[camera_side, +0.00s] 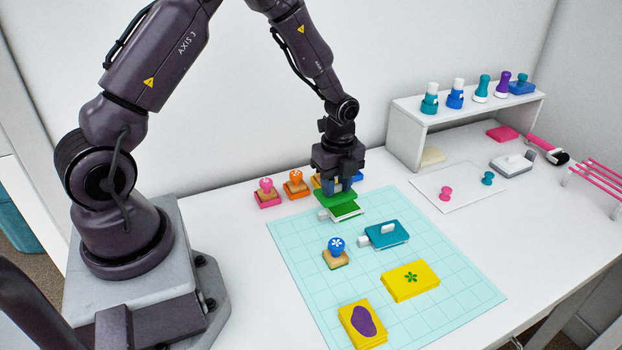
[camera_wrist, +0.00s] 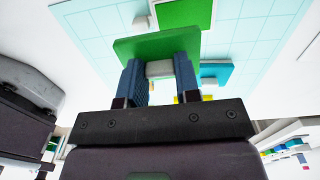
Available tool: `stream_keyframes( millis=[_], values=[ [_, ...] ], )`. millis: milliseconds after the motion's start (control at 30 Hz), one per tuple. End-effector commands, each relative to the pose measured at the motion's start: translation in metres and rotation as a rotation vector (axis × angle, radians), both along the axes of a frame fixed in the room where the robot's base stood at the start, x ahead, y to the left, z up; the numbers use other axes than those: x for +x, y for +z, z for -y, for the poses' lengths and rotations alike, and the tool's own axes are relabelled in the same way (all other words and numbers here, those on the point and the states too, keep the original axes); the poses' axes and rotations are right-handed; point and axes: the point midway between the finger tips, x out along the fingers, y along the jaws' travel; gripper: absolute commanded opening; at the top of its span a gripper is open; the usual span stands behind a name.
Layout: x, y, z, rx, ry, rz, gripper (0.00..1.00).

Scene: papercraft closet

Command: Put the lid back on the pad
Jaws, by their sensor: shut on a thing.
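My gripper (camera_side: 342,186) is shut on the pale grey grip of a flat green lid (camera_side: 332,197). In the wrist view my gripper (camera_wrist: 158,80) has its two blue fingers on either side of that grip, with the green lid (camera_wrist: 128,48) beyond them. The open green pad (camera_side: 347,211) lies at the back left of the cutting mat, its pale tab to the left. The lid is close to the pad in the side view and partly hides it; the gap is hard to judge. The pad also shows in the wrist view (camera_wrist: 185,12), offset from the lid.
A teal pad (camera_side: 386,235), a blue-topped stamp (camera_side: 336,252) and two yellow pieces (camera_side: 410,282) (camera_side: 362,325) lie on the gridded mat (camera_side: 300,270). Pink (camera_side: 267,195) and orange (camera_side: 297,186) stamps stand behind. A white shelf (camera_side: 405,135) is at the back right.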

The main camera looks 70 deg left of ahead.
Motion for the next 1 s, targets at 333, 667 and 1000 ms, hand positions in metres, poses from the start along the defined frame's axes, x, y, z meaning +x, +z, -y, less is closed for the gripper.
stream_keyframes(
  millis=[333,667,1000],
  values=[
    [0.031,0.002,-0.012,0.001,0.006,0.019,0.05],
    [0.03,0.001,-0.012,0.0,0.008,0.018,0.05],
    [0.03,-0.026,-0.012,0.0,0.006,0.017,0.05]
  ],
)
